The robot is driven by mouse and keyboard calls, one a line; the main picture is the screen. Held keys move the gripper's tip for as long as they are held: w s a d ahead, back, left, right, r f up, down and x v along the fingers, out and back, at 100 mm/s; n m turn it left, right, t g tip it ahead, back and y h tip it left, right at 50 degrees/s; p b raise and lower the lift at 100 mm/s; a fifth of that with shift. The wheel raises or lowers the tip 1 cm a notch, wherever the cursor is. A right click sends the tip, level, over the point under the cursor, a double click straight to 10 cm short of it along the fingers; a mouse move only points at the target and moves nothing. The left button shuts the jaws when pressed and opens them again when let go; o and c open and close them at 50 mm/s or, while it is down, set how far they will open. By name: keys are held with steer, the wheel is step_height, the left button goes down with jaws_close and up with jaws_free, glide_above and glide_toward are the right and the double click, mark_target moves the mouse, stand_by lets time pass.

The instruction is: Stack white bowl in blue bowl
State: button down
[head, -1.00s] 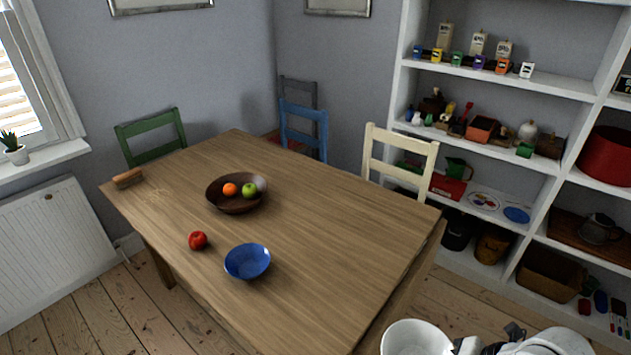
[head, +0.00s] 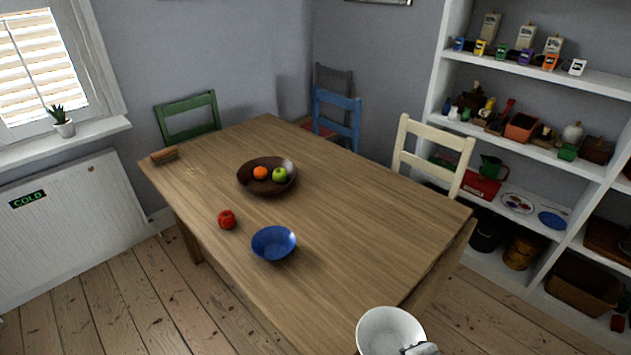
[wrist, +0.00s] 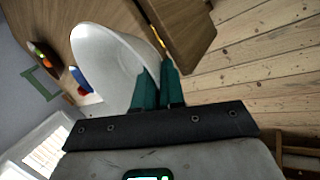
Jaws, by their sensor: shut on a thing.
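The blue bowl (head: 273,243) sits upright and empty near the front-left edge of the wooden table (head: 350,240). The white bowl (head: 390,330) is at the bottom of the head view, by the table's near right corner. My gripper (head: 420,349) is at its right side, mostly cut off by the frame. In the wrist view, the green fingers of my gripper (wrist: 158,85) are shut on the rim of the white bowl (wrist: 108,62). The blue bowl also shows in part beyond it in the wrist view (wrist: 80,78).
A red apple (head: 227,219) lies left of the blue bowl. A dark wooden bowl (head: 266,187) with an orange and a green fruit stands behind. A brush (head: 164,155) lies at the far left corner. Chairs stand behind the table; the tabletop right of the blue bowl is clear.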

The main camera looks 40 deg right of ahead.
steer(key=w+a+f+m+g+h, duration=0.1)
steer(key=w+a+f+m+g, duration=0.1)
steer(key=w+a+m, duration=0.4)
steer(key=w+a+f+m+g+h, duration=0.2)
steer(key=w+a+m, duration=0.5)
steer(key=w, duration=0.8)
steer(key=shift+w+a+f+g+h, duration=0.3)
steer(key=shift+a+f+g, duration=0.1)
steer(key=shift+f+g, duration=0.15)
steer(key=shift+s, duration=0.1)
steer(key=shift+s+d+f+g, duration=0.25)
steer(key=shift+s+d+f, duration=0.05)
steer(key=shift+s+f, duration=0.3)
